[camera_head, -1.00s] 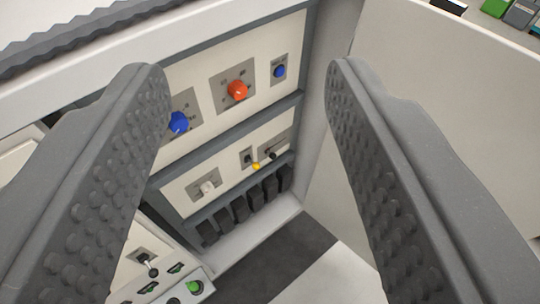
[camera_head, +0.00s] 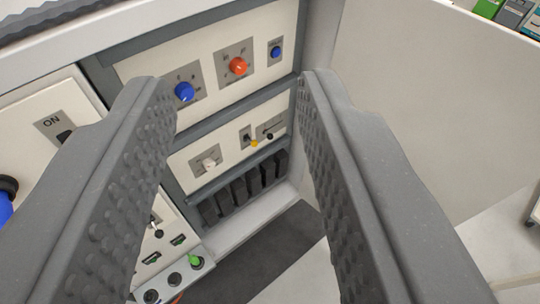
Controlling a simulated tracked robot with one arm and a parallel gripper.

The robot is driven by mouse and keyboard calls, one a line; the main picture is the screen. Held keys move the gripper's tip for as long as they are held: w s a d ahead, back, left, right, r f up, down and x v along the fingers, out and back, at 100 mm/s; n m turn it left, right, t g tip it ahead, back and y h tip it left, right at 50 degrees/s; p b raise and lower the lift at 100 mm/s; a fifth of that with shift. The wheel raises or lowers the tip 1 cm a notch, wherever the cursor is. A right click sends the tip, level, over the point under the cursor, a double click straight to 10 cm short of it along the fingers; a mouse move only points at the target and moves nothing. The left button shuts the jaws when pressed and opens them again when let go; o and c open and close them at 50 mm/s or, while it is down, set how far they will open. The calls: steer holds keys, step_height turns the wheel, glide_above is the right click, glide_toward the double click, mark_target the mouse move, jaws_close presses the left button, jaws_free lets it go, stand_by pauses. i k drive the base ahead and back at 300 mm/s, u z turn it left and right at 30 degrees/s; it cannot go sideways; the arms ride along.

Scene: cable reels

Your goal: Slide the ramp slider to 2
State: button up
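A small plate with a dark slot and a black knob (camera_head: 270,136) sits at the right end of the lower panel row; it looks like the ramp slider. Its markings are too small to read, so I cannot tell its setting. My gripper (camera_head: 236,80) is open and empty, its two ridged grey fingers framing the panel from left and right. The knob shows between the fingers, nearer the right one, and appears beyond the fingers and untouched.
A yellow-tipped switch (camera_head: 254,142) is close left of the slider, with a white knob (camera_head: 209,164) further left. Blue (camera_head: 184,92) and orange-red (camera_head: 238,66) dials and a blue button (camera_head: 276,52) are above. A pale side wall (camera_head: 425,110) borders the right.

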mark_target(269, 136)
steer(key=z, duration=0.35)
steer(key=i, duration=1.1)
steer(key=u, duration=0.3)
